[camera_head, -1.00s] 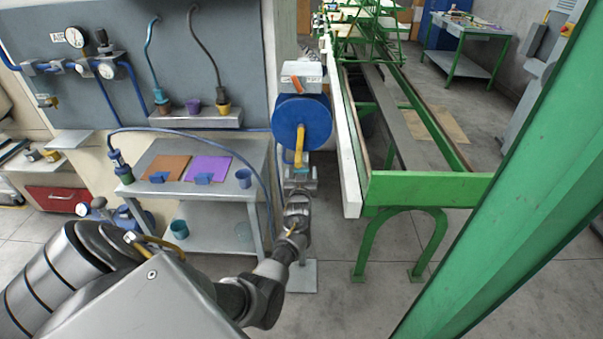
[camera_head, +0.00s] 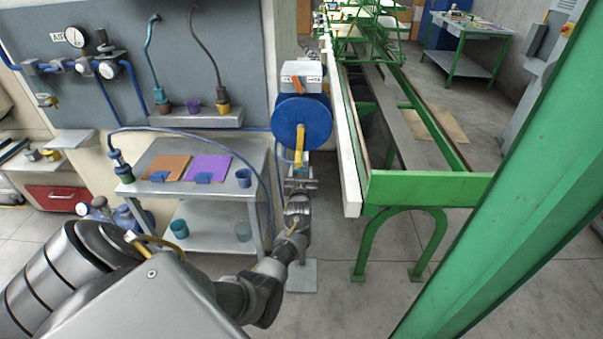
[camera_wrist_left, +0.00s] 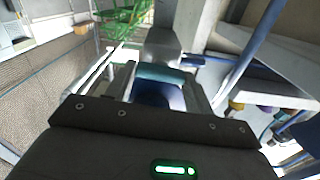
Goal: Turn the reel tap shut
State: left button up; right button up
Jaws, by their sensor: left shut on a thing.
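The blue hose reel (camera_head: 302,121) hangs on a post left of the green-framed bench, with a yellow bent piece (camera_head: 300,148) down its front. My left gripper (camera_head: 300,184) is just below the reel at its metal fittings. In the left wrist view, a short teal bar (camera_wrist_left: 161,74), seemingly the reel tap's handle, lies crosswise between the fingers of my left gripper (camera_wrist_left: 163,80), with dark blue behind it. The gripper is shut on it. The tap body and its exact angle are hidden. My right gripper is out of view.
A metal side table (camera_head: 203,185) with coloured plates and cups stands left of the reel. The long green-framed bench (camera_head: 425,188) is close on the right. A large green beam (camera_head: 500,205) crosses the right foreground. Bare floor lies under the bench.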

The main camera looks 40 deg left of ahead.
pick_arm(q)
jog(key=m, duration=0.4)
jog(key=m+p, duration=0.1)
jog(key=m, duration=0.3)
jog(key=shift+w+d+m, duration=0.1)
jog(key=shift+m, duration=0.3)
jog(key=m, duration=0.5)
jog(key=shift+p, duration=0.4)
jog(key=shift+f+m, duration=0.15)
jog(key=shift+m, duration=1.45)
jog(key=shift+p, duration=0.3)
jog(key=o, duration=1)
jog(key=shift+d, duration=0.1)
